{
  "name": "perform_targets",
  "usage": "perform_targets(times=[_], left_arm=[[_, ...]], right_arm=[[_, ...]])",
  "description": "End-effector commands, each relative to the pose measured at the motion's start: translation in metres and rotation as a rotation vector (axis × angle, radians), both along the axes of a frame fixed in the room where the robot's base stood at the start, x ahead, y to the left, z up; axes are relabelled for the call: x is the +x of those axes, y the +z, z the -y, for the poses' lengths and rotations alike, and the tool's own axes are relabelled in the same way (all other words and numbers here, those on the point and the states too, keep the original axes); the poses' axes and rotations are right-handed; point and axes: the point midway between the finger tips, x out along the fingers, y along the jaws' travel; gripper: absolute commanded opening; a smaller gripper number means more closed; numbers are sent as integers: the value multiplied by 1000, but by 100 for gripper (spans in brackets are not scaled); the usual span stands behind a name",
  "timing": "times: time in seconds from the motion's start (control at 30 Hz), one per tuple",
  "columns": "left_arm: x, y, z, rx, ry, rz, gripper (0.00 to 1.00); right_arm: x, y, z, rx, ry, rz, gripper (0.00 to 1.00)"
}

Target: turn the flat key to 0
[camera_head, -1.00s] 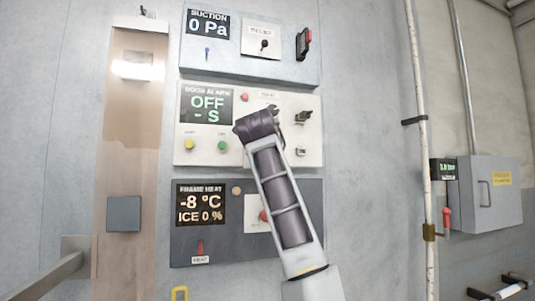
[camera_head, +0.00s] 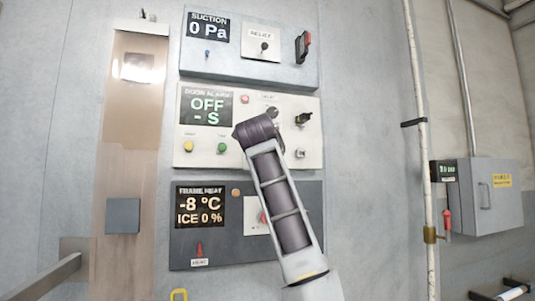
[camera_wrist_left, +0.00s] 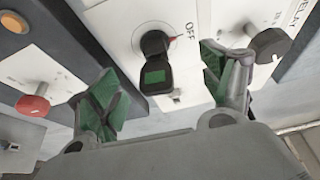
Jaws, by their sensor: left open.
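The flat key shows in the left wrist view as a black key (camera_wrist_left: 155,76) with a green face, set in a white plate beside the word OFF. My left gripper (camera_wrist_left: 165,88) is open, with one green-padded finger on each side of the key and visible gaps to both. In the head view my left arm stands in front of the door alarm panel (camera_head: 314,155), with the dark wrist end (camera_head: 258,131) over its middle. The key and fingertips are hidden behind it there. My right gripper is not in view.
A dark delay knob (camera_wrist_left: 270,43) sits close to the right finger. The suction panel (camera_head: 225,63) is above and the frame heat panel (camera_head: 185,255) below. A pipe (camera_head: 421,120) runs down at right.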

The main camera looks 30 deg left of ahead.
Motion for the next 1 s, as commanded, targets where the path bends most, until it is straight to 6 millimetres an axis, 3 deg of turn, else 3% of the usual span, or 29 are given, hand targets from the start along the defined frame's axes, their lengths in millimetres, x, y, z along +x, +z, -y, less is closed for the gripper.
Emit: perform_targets(times=[0.23, 0.37, 1.0], left_arm=[[0, 0, 0, 0, 0, 0, 85], [0, 0, 0, 0, 0, 0, 85], [-8, 0, 12, 0, 0, 0, 85]], right_arm=[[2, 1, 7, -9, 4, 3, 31], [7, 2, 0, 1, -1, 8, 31], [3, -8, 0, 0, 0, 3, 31]])
